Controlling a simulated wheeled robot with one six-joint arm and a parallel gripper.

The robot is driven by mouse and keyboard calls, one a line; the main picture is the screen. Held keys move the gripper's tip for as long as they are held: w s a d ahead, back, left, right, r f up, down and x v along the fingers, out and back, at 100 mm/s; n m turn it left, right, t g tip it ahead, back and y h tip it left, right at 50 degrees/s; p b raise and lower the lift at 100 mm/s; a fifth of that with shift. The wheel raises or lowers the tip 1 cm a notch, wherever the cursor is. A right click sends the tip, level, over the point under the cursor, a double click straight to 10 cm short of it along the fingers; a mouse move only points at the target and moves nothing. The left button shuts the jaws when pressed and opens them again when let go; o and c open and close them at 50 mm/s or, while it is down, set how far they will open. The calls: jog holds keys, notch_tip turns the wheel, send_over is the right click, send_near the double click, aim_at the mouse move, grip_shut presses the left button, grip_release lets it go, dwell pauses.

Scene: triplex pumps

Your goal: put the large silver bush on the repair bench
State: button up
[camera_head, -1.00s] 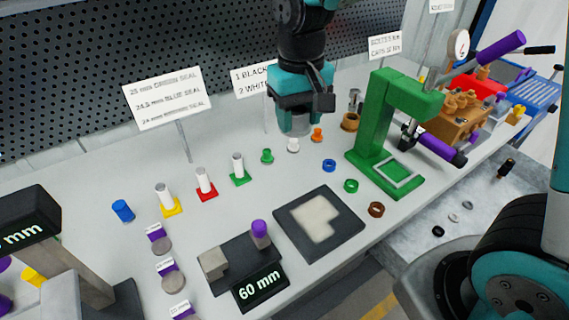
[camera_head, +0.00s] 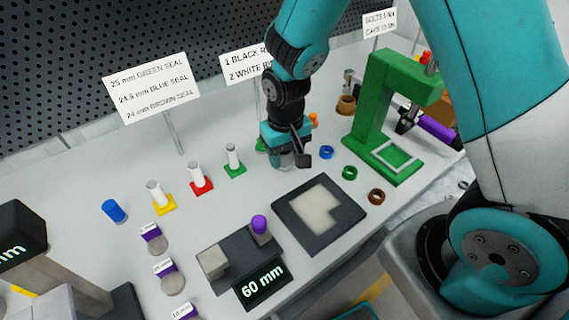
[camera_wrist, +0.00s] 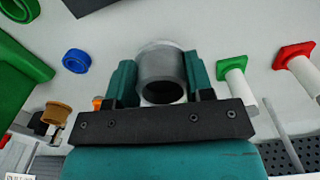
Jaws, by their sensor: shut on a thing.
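The large silver bush is a grey hollow cylinder (camera_wrist: 162,73) held between the two teal fingers of my gripper (camera_wrist: 160,82) in the wrist view. Its open bore faces the wrist camera. In the head view my gripper (camera_head: 287,158) is low over the pale bench (camera_head: 215,215), behind the dark square plate. The bush is mostly hidden there, with a grey part (camera_head: 285,160) showing at the fingers. I cannot tell whether it touches the bench top. A dark square plate with a pale inset (camera_head: 320,212) lies in front of my gripper.
The green press (camera_head: 375,115) stands to the right. Blue (camera_head: 326,152), green (camera_head: 349,173) and brown rings (camera_head: 376,197) lie between. White posts on green (camera_head: 233,160), red (camera_head: 201,177) and yellow bases (camera_head: 157,197) stand left. A 60 mm gauge (camera_head: 262,283) sits in front.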

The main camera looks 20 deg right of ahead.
aim_at(285, 166)
jog(key=shift+f, duration=1.85)
jog(key=shift+f, duration=0.1)
jog(key=o, duration=1)
notch_tip(285, 166, up, 12)
jog(key=shift+f+b, duration=0.2)
jog(key=shift+b, duration=0.15)
jog(key=s+a+r+n+y, duration=0.2)
jog(key=s+r, duration=0.4)
jog(key=s, duration=0.3)
jog(key=s+a+r+n+y, duration=0.2)
jog(key=s+r+n, duration=0.2)
jog(key=s+r, duration=0.3)
jog(key=shift+s+a, duration=0.4)
jog(key=shift+s, duration=0.65)
